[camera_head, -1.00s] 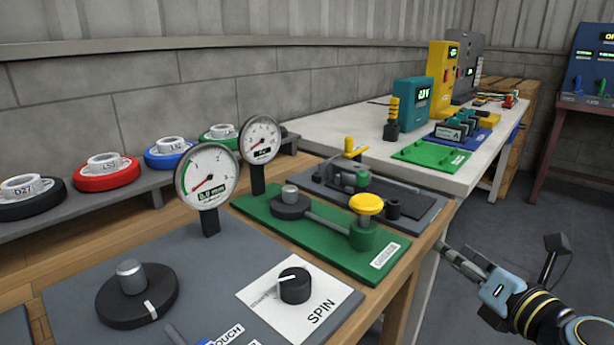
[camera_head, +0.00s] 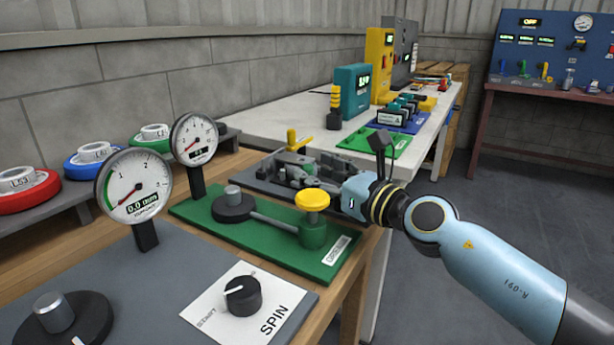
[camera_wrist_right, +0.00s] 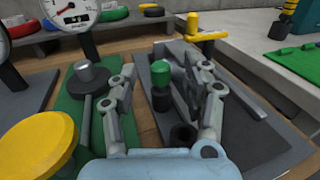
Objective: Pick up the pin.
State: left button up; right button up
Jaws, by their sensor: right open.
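What I take for the pin (camera_wrist_right: 161,74), a short upright piece with a green top and a dark lower part, stands on the dark grey plate (camera_wrist_right: 248,136) in the right wrist view. My right gripper (camera_wrist_right: 160,84) is open, with one finger on each side of the pin and visible space between. In the head view my right gripper (camera_head: 299,170) reaches over the same plate from the right, and its fingers hide most of what stands there. My left gripper is not in view.
A yellow T-handle (camera_head: 293,139) rises at the plate's far edge. A dark open socket (camera_wrist_right: 184,135) sits nearer my wrist. A green plate (camera_head: 200,213) with a yellow knob (camera_head: 312,200) lies alongside. Two dial gauges (camera_head: 134,185) stand to the left.

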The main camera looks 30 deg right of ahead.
jog(key=shift+x, duration=1.05)
jog(key=shift+c, duration=0.3)
grip_shut()
